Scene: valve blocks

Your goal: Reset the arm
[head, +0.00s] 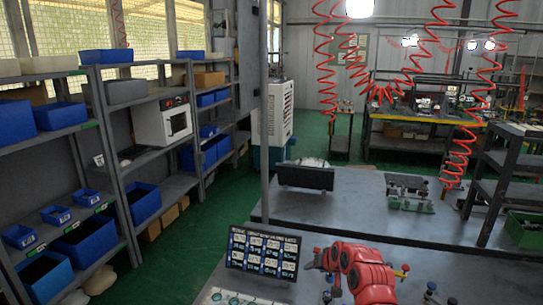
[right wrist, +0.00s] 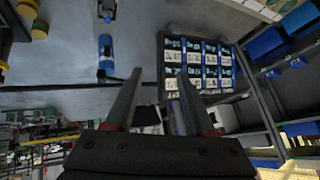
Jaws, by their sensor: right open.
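My right gripper (head: 312,259) comes in on a red arm at the bottom of the head view. It is just right of a dark board with rows of labelled pictures (head: 264,251). In the right wrist view my right gripper (right wrist: 158,88) has its two fingers apart, with nothing between them. The board (right wrist: 198,63) shows beyond the fingertips there. My left gripper is not in view.
The grey table (head: 465,280) is partly clear at right. Behind it, another table (head: 345,205) bears a dark stand (head: 305,177) and a metal fixture (head: 410,193). Shelves with blue bins (head: 84,243) stand at left. Red coiled hoses (head: 459,150) hang at back right.

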